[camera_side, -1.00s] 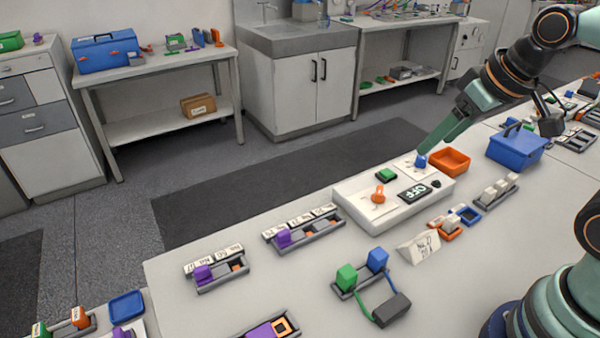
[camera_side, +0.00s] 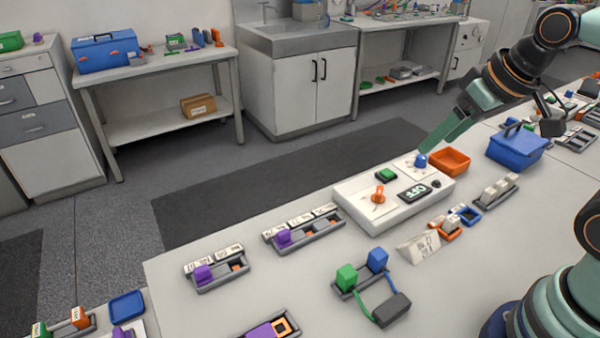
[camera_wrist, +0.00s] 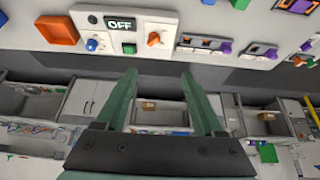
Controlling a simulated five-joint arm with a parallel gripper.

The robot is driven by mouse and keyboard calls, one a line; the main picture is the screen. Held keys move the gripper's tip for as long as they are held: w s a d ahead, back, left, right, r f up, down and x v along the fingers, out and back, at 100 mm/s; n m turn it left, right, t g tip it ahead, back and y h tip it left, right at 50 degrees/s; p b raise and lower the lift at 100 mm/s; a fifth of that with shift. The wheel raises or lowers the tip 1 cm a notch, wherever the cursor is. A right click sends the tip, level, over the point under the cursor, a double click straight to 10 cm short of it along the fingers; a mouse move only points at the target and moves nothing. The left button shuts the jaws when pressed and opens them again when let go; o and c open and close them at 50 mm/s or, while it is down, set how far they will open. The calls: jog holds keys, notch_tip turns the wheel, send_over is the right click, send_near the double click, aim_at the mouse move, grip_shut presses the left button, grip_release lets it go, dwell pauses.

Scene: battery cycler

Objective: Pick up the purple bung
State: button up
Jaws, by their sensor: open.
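Several purple pieces are in view, and I cannot tell for certain which one is the bung. One purple block (camera_side: 203,273) sits in the left end of a small grey tray at the front left of the bench. Another purple block (camera_side: 283,238) sits in a similar tray behind it to the right. In the wrist view they show at the upper right, as a purple piece (camera_wrist: 225,47) and another (camera_wrist: 271,53). My gripper (camera_wrist: 158,75) is open with nothing between its green fingers. In the side view my gripper (camera_side: 424,150) is over the white unit's far end, close to its blue knob, well right of the purple blocks.
The white unit (camera_side: 350,205) carries a blue knob (camera_side: 421,161), an orange knob (camera_side: 379,194), a green button (camera_side: 386,174) and an OFF display. An orange tray (camera_side: 450,160) and a blue box (camera_side: 517,146) stand to the right. Green and blue blocks with cables stand in front.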

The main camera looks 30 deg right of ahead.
jog(key=shift+c, duration=0.4)
jog(key=n+g, duration=0.6)
jog(key=n, duration=1.2)
send_over(283, 231)
jog(key=f, duration=1.6)
jog(key=shift+s+a, duration=0.15)
jog(key=shift+a, duration=0.15)
jog(key=shift+d+f, duration=0.15)
jog(key=shift+f, duration=1.4)
jog(key=shift+d+f, duration=0.15)
jog(key=shift+f, duration=1.35)
